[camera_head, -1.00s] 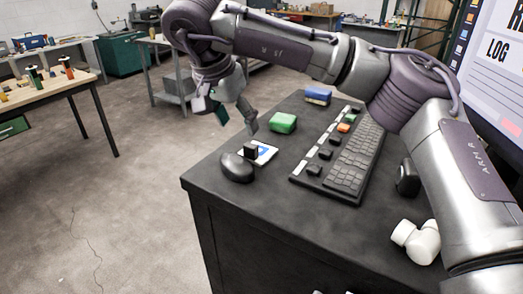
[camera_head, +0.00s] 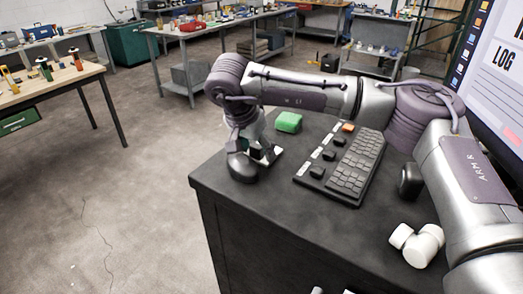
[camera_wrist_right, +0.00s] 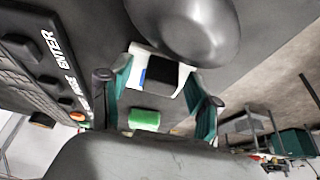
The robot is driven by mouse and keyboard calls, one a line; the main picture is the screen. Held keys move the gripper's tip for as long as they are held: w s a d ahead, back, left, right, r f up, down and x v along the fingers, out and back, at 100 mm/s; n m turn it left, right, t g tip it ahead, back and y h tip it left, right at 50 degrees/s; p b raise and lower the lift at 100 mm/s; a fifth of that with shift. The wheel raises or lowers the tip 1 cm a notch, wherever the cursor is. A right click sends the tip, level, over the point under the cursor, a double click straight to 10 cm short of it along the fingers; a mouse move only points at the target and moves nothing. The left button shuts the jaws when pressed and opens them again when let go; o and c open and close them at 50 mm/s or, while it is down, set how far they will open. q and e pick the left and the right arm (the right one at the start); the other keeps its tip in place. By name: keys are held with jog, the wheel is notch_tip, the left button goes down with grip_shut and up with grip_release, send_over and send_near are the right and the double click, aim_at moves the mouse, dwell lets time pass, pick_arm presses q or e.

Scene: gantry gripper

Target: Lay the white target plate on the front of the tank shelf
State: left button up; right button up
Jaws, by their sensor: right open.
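The white target plate (camera_wrist_right: 143,53) lies flat on the dark desk top, with a blue mark and a black block standing on it. In the head view only a white edge of the plate (camera_head: 278,151) shows beside my right gripper (camera_head: 262,152). In the right wrist view my right gripper (camera_wrist_right: 158,82) is open, its teal-padded fingers on either side of the plate and block. I cannot tell whether the fingers touch it. My left gripper is not in view. I cannot make out the tank shelf for certain.
A green block (camera_head: 288,122) and a keyboard panel (camera_head: 345,165) are on the desk. White pipe pieces (camera_head: 418,245) lie at the right. Open floor is left of the desk.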

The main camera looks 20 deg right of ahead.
grip_shut()
jog(key=shift+r, duration=0.15)
